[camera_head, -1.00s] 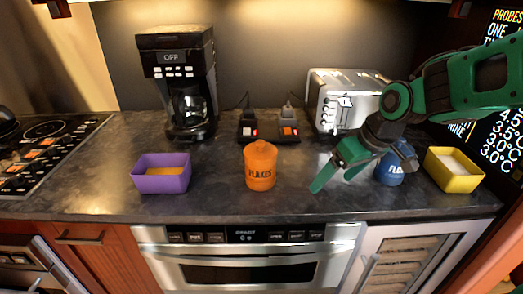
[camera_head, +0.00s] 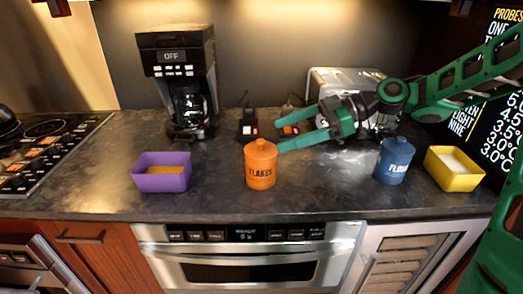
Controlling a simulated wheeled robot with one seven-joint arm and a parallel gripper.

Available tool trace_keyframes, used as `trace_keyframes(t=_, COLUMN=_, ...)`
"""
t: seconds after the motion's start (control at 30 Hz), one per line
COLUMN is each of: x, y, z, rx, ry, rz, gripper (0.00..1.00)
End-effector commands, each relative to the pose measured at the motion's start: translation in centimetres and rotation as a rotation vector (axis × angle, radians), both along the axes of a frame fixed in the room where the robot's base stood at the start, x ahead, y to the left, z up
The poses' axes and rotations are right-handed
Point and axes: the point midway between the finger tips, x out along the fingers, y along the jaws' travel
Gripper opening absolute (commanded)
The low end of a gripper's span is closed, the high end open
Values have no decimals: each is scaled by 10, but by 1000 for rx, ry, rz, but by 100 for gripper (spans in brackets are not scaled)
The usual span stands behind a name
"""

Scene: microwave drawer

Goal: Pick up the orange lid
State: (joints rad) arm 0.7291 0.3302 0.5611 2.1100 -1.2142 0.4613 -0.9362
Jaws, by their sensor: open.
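The orange lid (camera_head: 260,148) sits on top of the orange canister (camera_head: 260,173) marked FLAKES, which stands upright on the dark counter. My green gripper (camera_head: 286,131) reaches in from the right, its fingers pointing left. It is open and empty. Its nearer fingertip is just right of the lid in the picture, and the other finger is above and behind it. I cannot tell whether the nearer finger touches the lid.
A purple bin (camera_head: 162,173) stands left of the canister. A blue canister (camera_head: 394,161) and a yellow bin (camera_head: 453,169) stand to the right. A coffee maker (camera_head: 178,82), switch boxes (camera_head: 248,125) and a toaster (camera_head: 341,83) line the back. The counter front between the canisters is clear.

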Motion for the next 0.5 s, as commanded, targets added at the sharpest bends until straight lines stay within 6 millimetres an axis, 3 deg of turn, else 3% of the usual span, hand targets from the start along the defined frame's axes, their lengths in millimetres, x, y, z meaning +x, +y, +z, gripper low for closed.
trace_keyframes(t=0.5, x=-2, y=48, z=-24, rx=-1, ry=5, rz=0, gripper=84)
